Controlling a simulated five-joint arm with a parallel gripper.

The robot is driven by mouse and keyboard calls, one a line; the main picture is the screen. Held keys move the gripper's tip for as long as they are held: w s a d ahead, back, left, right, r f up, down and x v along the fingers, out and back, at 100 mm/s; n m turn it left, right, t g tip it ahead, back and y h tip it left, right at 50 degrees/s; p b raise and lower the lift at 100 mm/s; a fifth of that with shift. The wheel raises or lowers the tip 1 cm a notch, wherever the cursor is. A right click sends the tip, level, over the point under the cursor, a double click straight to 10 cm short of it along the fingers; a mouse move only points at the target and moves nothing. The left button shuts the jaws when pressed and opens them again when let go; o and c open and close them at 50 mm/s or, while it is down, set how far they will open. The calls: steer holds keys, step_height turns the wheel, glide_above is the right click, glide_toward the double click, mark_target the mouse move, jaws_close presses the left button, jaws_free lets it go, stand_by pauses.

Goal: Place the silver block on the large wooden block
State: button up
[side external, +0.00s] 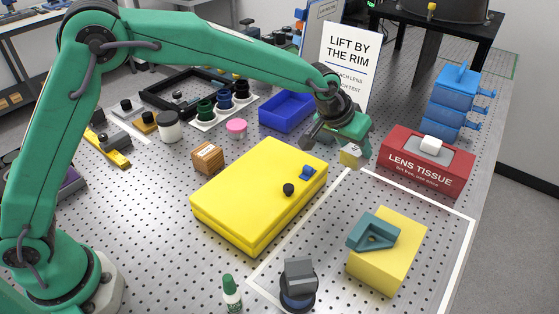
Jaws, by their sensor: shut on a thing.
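My gripper (347,146) is in the air right of the yellow case, pointing down. It is shut on a small block (350,156) that looks grey with a yellowish face; I cannot tell if it is the silver block. A brown block with wood-like stripes (207,158) stands left of the yellow case. A larger pale yellow block (382,272) lies at the front right, inside the white outline, with a teal triangular piece (372,232) on it. I cannot tell which is the large wooden block. A dark grey block (298,270) sits on a round black piece at the front.
The yellow case (255,185) fills the middle, with small knobs on top. A red lens tissue box (428,172) and stacked blue trays (455,100) stand at the right. A blue bin (287,112) and a sign (349,62) stand behind. A small bottle (231,293) is at the front.

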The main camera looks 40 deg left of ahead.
steer(key=s+a+r+n+y, duration=0.2)
steer(key=a, duration=1.8)
steer(key=n+y, duration=0.2)
steer(key=n, duration=0.1)
glide_above(205, 152)
steer(key=shift+w+f, duration=0.1)
steer(key=shift+f, duration=2.1)
steer(key=shift+f, duration=0.1)
steer(key=shift+f, duration=1.9)
steer(key=shift+f, duration=0.1)
steer(key=o, duration=1.4)
steer(key=shift+c, duration=0.2)
